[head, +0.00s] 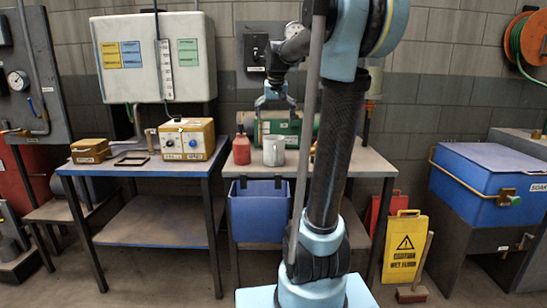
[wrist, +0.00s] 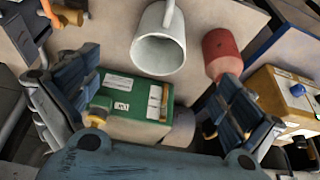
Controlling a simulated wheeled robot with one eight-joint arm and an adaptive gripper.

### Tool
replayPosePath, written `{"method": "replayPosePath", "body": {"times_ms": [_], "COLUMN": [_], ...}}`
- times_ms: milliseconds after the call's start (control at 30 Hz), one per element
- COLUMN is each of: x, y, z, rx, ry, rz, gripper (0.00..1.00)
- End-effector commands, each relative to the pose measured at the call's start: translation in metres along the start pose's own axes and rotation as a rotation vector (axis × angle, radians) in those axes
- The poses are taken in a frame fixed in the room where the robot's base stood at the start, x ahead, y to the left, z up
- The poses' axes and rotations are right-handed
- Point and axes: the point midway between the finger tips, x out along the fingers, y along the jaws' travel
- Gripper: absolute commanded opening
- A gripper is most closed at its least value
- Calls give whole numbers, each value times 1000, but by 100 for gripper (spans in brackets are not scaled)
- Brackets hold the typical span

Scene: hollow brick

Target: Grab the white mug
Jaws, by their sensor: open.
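The white mug (head: 274,152) stands upright near the front of the right-hand table, beside a red bottle (head: 241,150). In the wrist view the mug (wrist: 152,52) is seen from above with its mouth visible, empty-looking, and its handle toward the top of the picture. My gripper (head: 275,101) hangs above and behind the mug, over the green case (head: 300,127). In the wrist view my gripper (wrist: 152,92) has its fingers spread wide, with nothing held between them. The mug lies beyond the fingertips, apart from them.
The red bottle (wrist: 220,52) is close to the mug and near one finger. The green case (wrist: 132,107) lies below the gripper. A yellow control box (head: 187,139) stands on the left table (head: 145,166). A blue bin (head: 258,210) hangs under the right table's front.

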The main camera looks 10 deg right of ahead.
Motion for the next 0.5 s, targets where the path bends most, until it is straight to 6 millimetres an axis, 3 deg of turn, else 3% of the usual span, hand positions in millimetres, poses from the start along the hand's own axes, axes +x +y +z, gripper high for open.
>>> {"method": "replayPosePath", "body": {"times_ms": [167,500], "x": [6,60], "y": [-2,-1], "z": [-11,-11], "rx": [3,4], "ry": [5,5], "rz": [0,0], "gripper": [100,100]}}
